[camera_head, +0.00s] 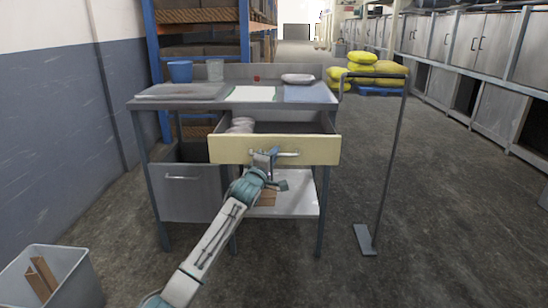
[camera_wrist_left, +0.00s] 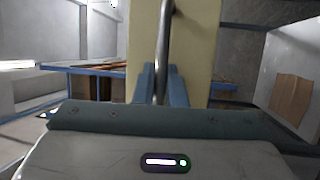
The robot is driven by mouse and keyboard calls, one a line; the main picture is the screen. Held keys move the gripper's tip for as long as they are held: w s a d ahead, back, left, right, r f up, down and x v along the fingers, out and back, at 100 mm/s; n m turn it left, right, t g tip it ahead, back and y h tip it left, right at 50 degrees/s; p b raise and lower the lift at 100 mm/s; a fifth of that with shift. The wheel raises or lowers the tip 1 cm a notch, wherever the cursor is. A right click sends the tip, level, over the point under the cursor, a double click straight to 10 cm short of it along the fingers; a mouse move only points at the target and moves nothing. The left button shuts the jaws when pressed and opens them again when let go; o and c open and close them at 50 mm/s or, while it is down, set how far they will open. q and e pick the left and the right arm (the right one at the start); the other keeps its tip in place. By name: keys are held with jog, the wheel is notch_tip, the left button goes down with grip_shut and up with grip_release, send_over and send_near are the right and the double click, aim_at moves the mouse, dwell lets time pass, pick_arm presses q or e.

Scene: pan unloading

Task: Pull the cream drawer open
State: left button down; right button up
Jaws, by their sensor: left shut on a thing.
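The cream drawer (camera_head: 230,150) is pulled out under the worktop in the head view, and its inside shows. Some pale round things lie in it at the left. A metal bar handle (camera_head: 288,154) runs across its front. My left gripper (camera_head: 266,157) is at the drawer front, shut on the handle. In the left wrist view, the handle (camera_wrist_left: 164,40) passes between the two blue-grey fingers (camera_wrist_left: 161,84), with the cream drawer front (camera_wrist_left: 195,40) behind. My right gripper is in neither view.
A grey bin (camera_head: 70,280) with brown pieces is at lower left. A thin metal stand (camera_head: 390,165) rises at right. Floor further right is clear.

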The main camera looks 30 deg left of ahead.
pick_arm(q)
jog(key=shift+s+d, duration=0.15)
jog(key=shift+s, duration=0.1)
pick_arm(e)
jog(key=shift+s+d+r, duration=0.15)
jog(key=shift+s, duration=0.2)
pick_arm(q)
jog(key=c, duration=1.8)
grip_release()
